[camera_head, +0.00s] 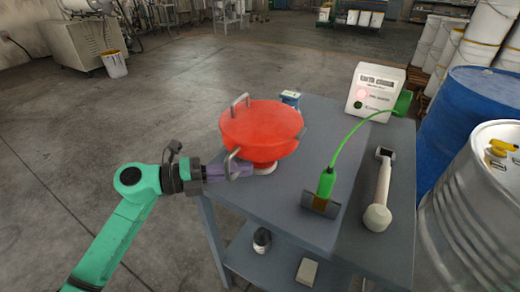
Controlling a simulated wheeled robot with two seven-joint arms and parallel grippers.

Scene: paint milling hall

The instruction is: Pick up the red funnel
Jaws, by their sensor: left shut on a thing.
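The red funnel (262,127) is a wide red bowl shape with metal handles at its rim, over the left part of the grey table (268,202). My left gripper (238,170) reaches in from the left, at the funnel's near-left side below the rim. It is shut on the funnel, near the metal handle there. The funnel's lower part is largely hidden under its bowl, and I cannot tell whether it touches the table. My right gripper is not in view.
A white control box (373,92), a green device with a cable (326,184) and a white-headed mallet-like tool (379,195) are on the table. A blue drum (462,105) and a metal drum (470,215) stand close at right. The floor at left is mostly clear.

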